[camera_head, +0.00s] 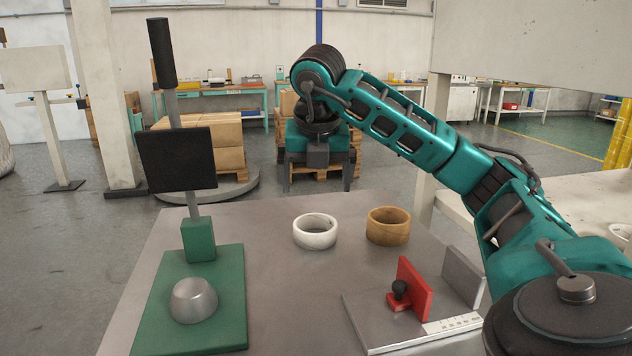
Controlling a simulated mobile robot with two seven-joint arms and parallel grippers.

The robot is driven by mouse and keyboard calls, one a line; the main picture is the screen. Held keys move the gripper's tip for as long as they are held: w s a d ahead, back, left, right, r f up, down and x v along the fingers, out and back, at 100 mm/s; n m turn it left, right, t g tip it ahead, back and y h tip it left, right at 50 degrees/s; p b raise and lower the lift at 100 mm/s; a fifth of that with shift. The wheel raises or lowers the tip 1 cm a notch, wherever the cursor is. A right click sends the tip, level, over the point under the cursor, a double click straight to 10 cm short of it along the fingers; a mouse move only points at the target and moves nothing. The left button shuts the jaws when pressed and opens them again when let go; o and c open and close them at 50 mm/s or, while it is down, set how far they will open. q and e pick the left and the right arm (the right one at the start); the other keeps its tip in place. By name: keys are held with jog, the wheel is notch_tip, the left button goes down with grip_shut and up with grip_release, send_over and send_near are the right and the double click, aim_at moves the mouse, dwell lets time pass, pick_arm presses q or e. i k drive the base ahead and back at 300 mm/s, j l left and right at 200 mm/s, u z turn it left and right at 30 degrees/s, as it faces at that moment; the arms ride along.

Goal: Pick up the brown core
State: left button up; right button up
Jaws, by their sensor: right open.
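The brown core (388,227) is a short, wood-coloured ring standing on the grey table (270,290), right of its middle. My right gripper (318,181) hangs from the teal arm that reaches in from the right. Its two dark fingers point down and are spread wide, with nothing between them. In the picture it is above and to the left of the brown core, apart from it. My left gripper is not in view.
A white ring (315,232) stands just left of the brown core. A green stand (190,315) with a metal dome (193,300) and a post is at the left. A metal fixture with a red block (414,288) and a ruler is at the front right.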

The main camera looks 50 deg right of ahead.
aim_at(386, 225)
jog(key=k+j, duration=0.45)
jog(key=j, duration=0.3)
jog(key=k+j, duration=0.25)
jog(key=j, duration=0.1)
